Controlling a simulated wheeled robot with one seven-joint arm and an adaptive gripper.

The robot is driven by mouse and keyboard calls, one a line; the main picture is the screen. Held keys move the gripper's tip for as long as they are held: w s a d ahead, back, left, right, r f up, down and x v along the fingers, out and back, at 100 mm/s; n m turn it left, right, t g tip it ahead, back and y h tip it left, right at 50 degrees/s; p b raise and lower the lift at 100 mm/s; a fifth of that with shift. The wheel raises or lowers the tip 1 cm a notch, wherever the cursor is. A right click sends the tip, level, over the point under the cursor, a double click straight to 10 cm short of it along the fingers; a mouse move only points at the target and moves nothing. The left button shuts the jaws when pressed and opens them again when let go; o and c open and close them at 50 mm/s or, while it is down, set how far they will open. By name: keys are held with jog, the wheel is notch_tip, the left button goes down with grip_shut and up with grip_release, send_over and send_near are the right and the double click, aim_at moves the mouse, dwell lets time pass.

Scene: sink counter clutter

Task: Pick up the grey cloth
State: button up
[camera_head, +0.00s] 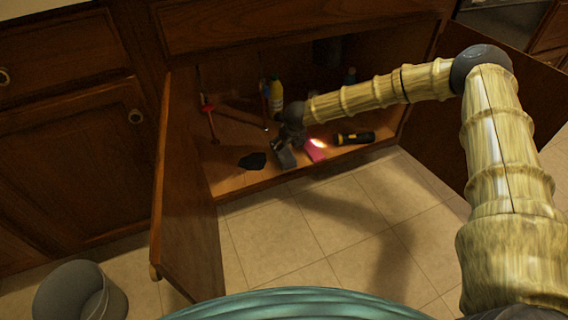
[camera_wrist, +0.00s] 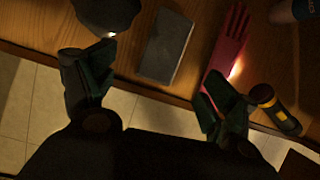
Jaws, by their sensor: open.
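The grey cloth (camera_wrist: 165,47) is a flat grey rectangle on the wooden cabinet floor, near its front edge. In the head view the cloth (camera_head: 286,158) lies just below my gripper (camera_head: 290,140). In the wrist view my gripper (camera_wrist: 157,78) is open and empty, with its fingers spread to either side of the cloth's near end. The fingers appear apart from the cloth; the height between them is hard to tell.
A pink glove (camera_wrist: 228,50) lies close right of the cloth, with a black and yellow flashlight (camera_head: 353,138) beyond. A dark rounded item (camera_head: 252,161) lies left. Bottles (camera_head: 276,96) and a red-handled tool (camera_head: 209,115) stand behind. Open cabinet doors (camera_head: 185,200) flank the opening.

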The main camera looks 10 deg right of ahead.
aim_at(284, 153)
jog(key=shift+w+d+f+m, duration=0.1)
jog(key=shift+w+d+m, duration=0.4)
jog(key=shift+w, duration=0.15)
jog(key=shift+w+f+b, duration=0.1)
jog(key=shift+f+b, duration=0.05)
jog(key=shift+b, duration=0.25)
jog(key=b+x, duration=0.2)
jog(key=x, duration=0.3)
jog(key=shift+a+f, duration=0.1)
jog(key=b+x, duration=0.3)
jog(key=x, duration=0.1)
jog(key=shift+a+f+b, duration=0.1)
jog(key=shift+f+b, duration=0.05)
jog(key=shift+b, duration=0.25)
jog(key=shift+f, duration=0.45)
jog(key=shift+w+r, duration=0.1)
jog(key=shift+c, duration=0.4)
jog(key=c, duration=1)
